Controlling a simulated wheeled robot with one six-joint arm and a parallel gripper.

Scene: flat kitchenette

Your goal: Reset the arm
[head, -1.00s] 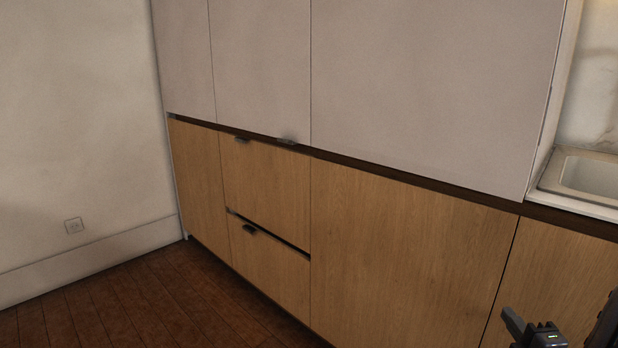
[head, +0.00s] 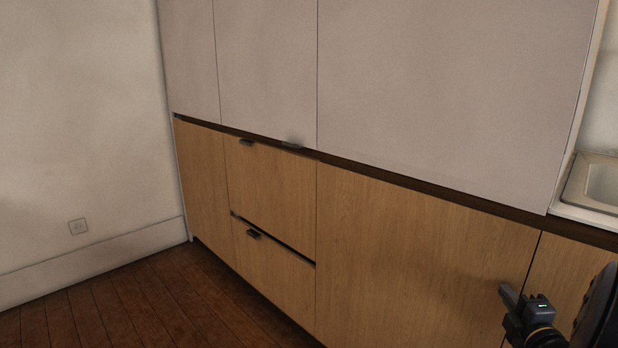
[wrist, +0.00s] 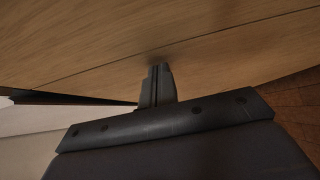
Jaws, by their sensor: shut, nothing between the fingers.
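My gripper (head: 508,292) is at the lower right of the head view, in front of the wooden lower cabinet fronts. It also shows in the wrist view (wrist: 158,68), where its two fingers are together with nothing between them. The fingertips point toward a wooden panel (wrist: 90,45). I cannot tell whether they touch it. Part of my arm is cut off by the right edge of the head view.
Wooden lower fronts (head: 400,240) with dark handles run along the wall under tall pale panels (head: 430,90). A sink (head: 600,185) is at the far right. The wooden floor (head: 140,300) at lower left is clear.

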